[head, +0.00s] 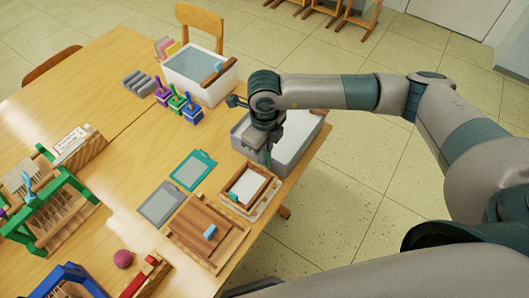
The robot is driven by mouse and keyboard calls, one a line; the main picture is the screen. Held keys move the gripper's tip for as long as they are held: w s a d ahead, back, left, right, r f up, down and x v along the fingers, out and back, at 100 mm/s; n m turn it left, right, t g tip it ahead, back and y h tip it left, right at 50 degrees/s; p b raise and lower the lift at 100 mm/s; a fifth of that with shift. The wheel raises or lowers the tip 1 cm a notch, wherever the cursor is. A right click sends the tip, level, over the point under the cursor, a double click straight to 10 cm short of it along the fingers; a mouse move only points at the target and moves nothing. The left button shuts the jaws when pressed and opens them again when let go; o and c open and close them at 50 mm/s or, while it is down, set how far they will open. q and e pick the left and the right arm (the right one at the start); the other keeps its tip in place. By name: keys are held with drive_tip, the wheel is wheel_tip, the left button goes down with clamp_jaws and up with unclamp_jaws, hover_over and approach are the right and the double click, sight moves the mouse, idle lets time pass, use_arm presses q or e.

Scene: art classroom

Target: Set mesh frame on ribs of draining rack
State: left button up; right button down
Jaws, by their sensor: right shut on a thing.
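The mesh frame (237,184), a brown wooden frame around a pale sheet, is near the table's right edge. My right gripper (267,162) is shut on its far edge, with the fingers pointing down. A small teal piece shows at the frame's near left corner. Pale wood, perhaps the draining rack (262,208), shows under and beside the frame's near right side. Its ribs are hidden, and I cannot tell whether the frame touches it. My left gripper is not in view.
A grey tub (303,146) stands behind the gripper, and a white tub (208,94) stands farther back. A wooden board (190,226) with a blue block is nearer. Teal (192,170) and grey (161,204) panels lie left. Colored stamps (176,102) and a green rack (72,187) are farther left.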

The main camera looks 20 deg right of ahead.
drive_tip(key=shift+f+b, duration=0.65)
drive_tip(key=shift+b, duration=0.8)
idle(2.0)
drive_tip(key=shift+d+f, duration=0.1)
